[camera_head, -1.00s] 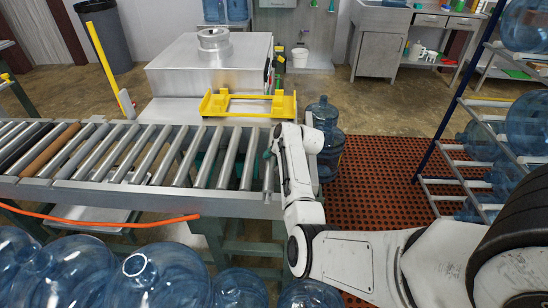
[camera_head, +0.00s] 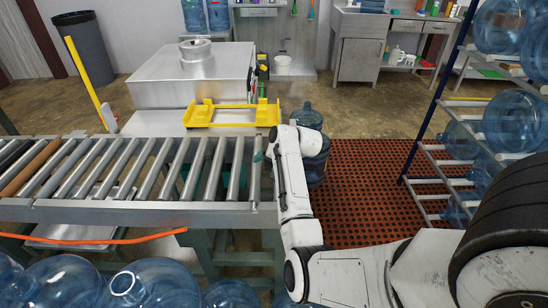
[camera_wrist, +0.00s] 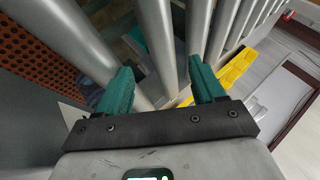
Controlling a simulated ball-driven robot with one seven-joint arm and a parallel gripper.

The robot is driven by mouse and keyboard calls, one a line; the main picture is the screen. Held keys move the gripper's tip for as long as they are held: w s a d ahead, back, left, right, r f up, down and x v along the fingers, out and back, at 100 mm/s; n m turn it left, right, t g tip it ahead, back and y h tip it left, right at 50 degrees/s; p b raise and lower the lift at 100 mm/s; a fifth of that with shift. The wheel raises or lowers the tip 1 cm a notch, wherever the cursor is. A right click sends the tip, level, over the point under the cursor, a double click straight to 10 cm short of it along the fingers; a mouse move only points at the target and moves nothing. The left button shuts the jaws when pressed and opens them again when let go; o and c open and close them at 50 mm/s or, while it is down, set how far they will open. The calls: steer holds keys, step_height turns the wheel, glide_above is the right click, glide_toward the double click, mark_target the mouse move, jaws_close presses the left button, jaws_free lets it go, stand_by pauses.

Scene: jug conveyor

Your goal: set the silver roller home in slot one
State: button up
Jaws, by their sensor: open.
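Silver rollers (camera_head: 194,168) lie side by side across the conveyor frame (camera_head: 150,214) in the head view. No label shows which slot is slot one.
A brown roller (camera_head: 30,168) lies further left. A yellow bracket (camera_head: 232,115) and a steel box (camera_head: 190,78) stand behind the conveyor. A blue jug (camera_head: 310,118) is just beyond my arm. More jugs (camera_head: 160,284) crowd the front; a jug rack (camera_head: 440,150) stands right.

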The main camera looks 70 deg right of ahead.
steer(key=shift+v, duration=2.5)
steer(key=shift+w, duration=0.2)
